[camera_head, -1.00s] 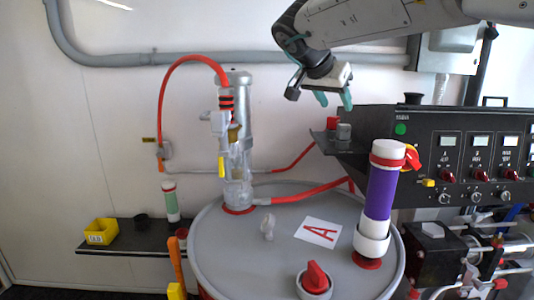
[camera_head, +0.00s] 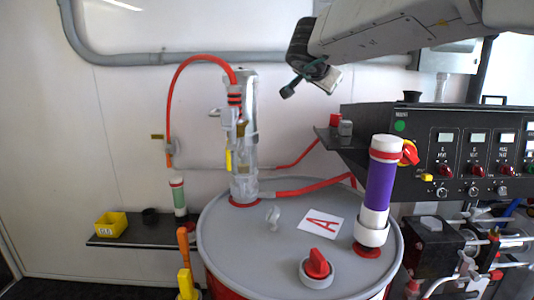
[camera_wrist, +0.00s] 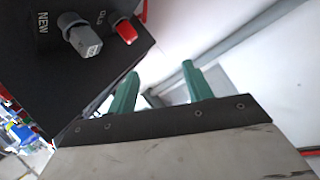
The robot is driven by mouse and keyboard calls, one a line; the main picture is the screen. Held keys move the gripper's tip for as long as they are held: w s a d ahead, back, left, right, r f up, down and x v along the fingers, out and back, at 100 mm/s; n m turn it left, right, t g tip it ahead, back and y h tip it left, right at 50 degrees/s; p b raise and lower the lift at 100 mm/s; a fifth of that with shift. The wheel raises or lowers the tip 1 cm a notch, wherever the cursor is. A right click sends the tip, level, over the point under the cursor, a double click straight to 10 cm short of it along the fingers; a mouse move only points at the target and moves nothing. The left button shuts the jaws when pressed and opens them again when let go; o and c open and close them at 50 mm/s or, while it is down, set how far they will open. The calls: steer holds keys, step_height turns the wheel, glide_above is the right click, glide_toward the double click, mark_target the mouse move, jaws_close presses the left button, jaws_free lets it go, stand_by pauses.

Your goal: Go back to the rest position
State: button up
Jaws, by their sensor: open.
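My gripper shows in the wrist view (camera_wrist: 163,92) with its two green fingers apart and nothing between them. In the head view my gripper (camera_head: 312,82) hangs in the air at upper centre, above and left of the black control panel (camera_head: 450,120); its fingers are mostly hidden there by its own body. My arm reaches in from the upper right. It touches nothing that I can see.
Below stands a grey drum (camera_head: 230,240) with a purple cylinder (camera_head: 380,185), a red-handled cap (camera_head: 317,265) and a pump (camera_head: 243,140). A shelf beside the panel holds a grey piece (camera_head: 345,128) and a red piece (camera_head: 335,119). A yellow bin (camera_head: 111,225) sits at left.

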steer(key=s+a+n+t+y, duration=0.2)
steer(key=s+a+n+y, duration=0.1)
steer(key=a+n+y, duration=0.3)
steer(key=s+f+n+g+y, duration=0.2)
steer(key=s+f+g+y, duration=0.15)
steer(key=s, duration=0.35)
steer(key=s+f+n+g+y, duration=0.2)
steer(key=s+f+g, duration=0.1)
steer(key=s+f, duration=0.3)
steer(key=s+d+f+g+h, duration=0.2)
steer(key=s+d+f, duration=0.3)
steer(key=s, duration=0.5)
steer(key=s+d+f+g+h, duration=0.2)
steer(key=s+d+f+h, duration=0.1)
steer(key=s+d, duration=0.4)
steer(key=s+d+f+g+h, duration=0.2)
steer(key=s+d+f, duration=0.4)
steer(key=s, duration=0.6)
steer(key=shift+s+d+f+m+g, duration=0.3)
steer(key=shift+d+f+g, duration=0.05)
steer(key=shift+d+g, duration=0.25)
